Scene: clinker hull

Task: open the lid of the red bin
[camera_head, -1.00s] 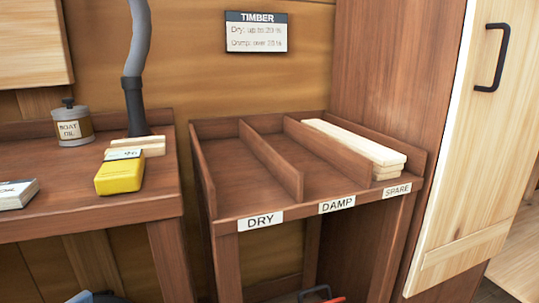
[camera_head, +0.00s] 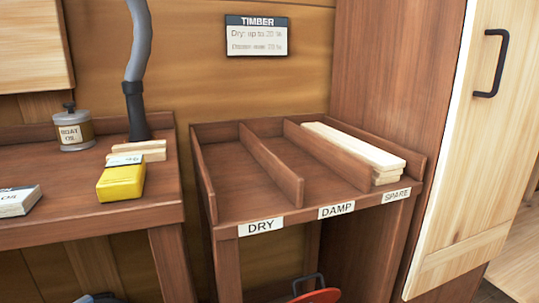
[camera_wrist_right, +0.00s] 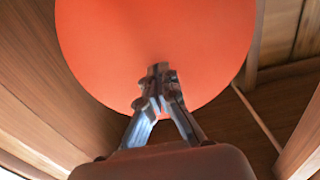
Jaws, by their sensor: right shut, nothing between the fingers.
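The rest is cut off below the frame. In the right wrist view a large, plain orange-red round face (camera_wrist_right: 160,45), apparently the lid, fills the upper middle. My right gripper (camera_wrist_right: 158,75) is shut and empty, with its fingertips in front of the lower part of this face. I cannot tell whether they touch it.
A timber rack (camera_head: 262,228) with three bays stands above the red bin, with pale boards (camera_head: 355,145) in its SPARE bay. A pale door (camera_head: 470,140) is at the right.

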